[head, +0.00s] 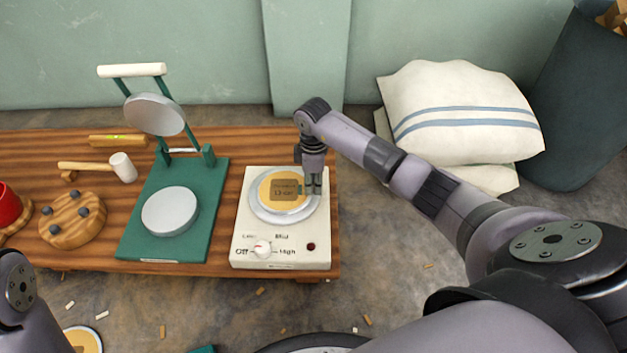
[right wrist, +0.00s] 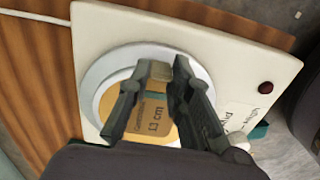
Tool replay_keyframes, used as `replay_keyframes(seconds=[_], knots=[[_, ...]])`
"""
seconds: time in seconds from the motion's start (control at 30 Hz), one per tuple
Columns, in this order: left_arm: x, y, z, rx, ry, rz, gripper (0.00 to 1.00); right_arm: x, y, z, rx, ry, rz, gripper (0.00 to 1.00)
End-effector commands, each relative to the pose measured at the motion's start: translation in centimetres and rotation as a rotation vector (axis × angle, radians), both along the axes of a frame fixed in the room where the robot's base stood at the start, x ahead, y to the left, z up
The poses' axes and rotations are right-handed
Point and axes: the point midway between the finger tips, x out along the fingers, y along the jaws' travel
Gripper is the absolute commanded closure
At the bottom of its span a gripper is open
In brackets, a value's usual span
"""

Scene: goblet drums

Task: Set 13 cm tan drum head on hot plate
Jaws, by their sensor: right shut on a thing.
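The tan drum head (head: 270,190), a flat disc with a darker label reading 13 cm, lies over the round silver plate of the white hot plate (head: 247,215). It shows in the right wrist view (right wrist: 107,105) under my fingers, partly hidden by them. My right gripper (head: 313,188) points down at the disc's right edge and is shut on it. In the right wrist view, my two fingers (right wrist: 165,75) reach over the disc and the hot plate (right wrist: 225,50). I cannot tell whether the disc touches the plate. My left gripper is out of view.
Left of the hot plate stands a green press (head: 135,225) with a raised silver disc. A mallet (head: 122,167), a wooden knobbed disc (head: 72,220) and a red cup (head: 8,206) are farther left. Cushions (head: 460,115) lie right of the wooden table. Another tan disc (head: 82,340) shows lower left.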

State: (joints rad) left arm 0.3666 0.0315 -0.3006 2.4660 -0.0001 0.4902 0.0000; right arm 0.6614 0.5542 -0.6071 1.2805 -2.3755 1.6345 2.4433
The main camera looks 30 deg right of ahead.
Motion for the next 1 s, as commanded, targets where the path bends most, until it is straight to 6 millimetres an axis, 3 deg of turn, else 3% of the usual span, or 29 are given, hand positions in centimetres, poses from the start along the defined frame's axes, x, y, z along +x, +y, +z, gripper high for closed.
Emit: replay_keyframes(seconds=[0.4, 0.43, 0.77, 1.0], knots=[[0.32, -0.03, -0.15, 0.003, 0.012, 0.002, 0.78, -0.02, 0.00, -0.35, 0.001, 0.001, 0.000, 1.00], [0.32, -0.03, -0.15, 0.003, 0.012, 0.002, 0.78, -0.02, 0.00, -0.35, 0.000, 0.000, 0.000, 0.80], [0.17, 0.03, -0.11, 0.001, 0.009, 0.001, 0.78, -0.01, -0.01, -0.33, 0.000, 0.000, 0.000, 0.58], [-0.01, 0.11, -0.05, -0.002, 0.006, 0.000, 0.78, -0.02, -0.01, -0.34, -0.001, 0.001, 0.000, 0.57]])
